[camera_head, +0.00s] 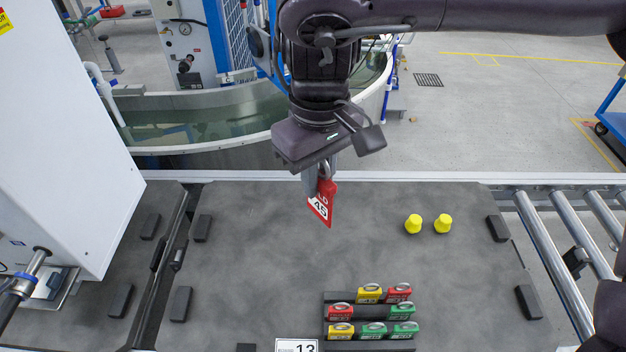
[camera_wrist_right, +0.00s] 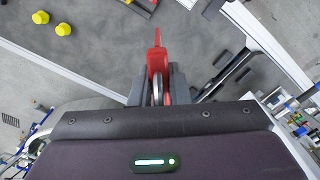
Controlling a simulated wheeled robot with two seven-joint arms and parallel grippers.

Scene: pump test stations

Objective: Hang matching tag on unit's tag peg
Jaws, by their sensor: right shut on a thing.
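My right gripper (camera_head: 320,180) is shut on a red tag (camera_head: 320,208) with a white face marked 45, held by its top above the dark mat. In the right wrist view the red tag (camera_wrist_right: 157,62) sticks out edge-on between the fingers (camera_wrist_right: 157,88). A stepped dark rack (camera_head: 340,310) at the front holds several other tags in yellow, red and green, such as a red tag (camera_head: 398,292) and a green tag (camera_head: 404,330). A white card (camera_head: 297,345) reading 13 is cut off at the bottom edge. I cannot make out a tag peg. My left gripper is not in view.
Two yellow plugs (camera_head: 413,224) stand on the right of the mat (camera_head: 250,250). A white cabinet (camera_head: 65,130) stands at the left, with a pipe fitting (camera_head: 30,280) at its foot. Rollers (camera_head: 550,260) run at the right. The mat's middle is clear.

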